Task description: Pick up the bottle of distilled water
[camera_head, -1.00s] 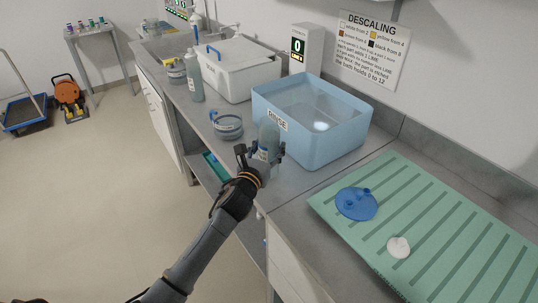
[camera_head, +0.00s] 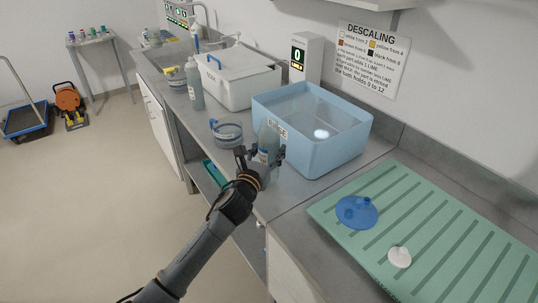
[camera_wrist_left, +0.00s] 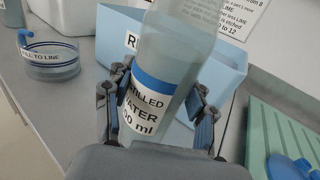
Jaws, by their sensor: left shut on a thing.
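The bottle of distilled water (camera_head: 267,140) is a clear grey-blue bottle with a white and blue label, standing about upright in front of the rinse bin. My left gripper (camera_head: 261,157) is shut on it, a finger on each side. In the left wrist view the bottle (camera_wrist_left: 178,50) is between the finger pads (camera_wrist_left: 160,108), its label reading "water" facing the camera and its top cut off by the frame. The bottle's base is hidden by the gripper, so its height above the counter is unclear. My right gripper is in neither view.
The blue rinse bin (camera_head: 330,155) is close behind the bottle. A round clear dish (camera_head: 228,136), another bottle (camera_head: 196,88) and a white lidded box (camera_head: 262,84) stand farther along the counter. A green ribbed mat (camera_head: 455,215) bears a blue part (camera_head: 357,212) and a white piece (camera_head: 399,257).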

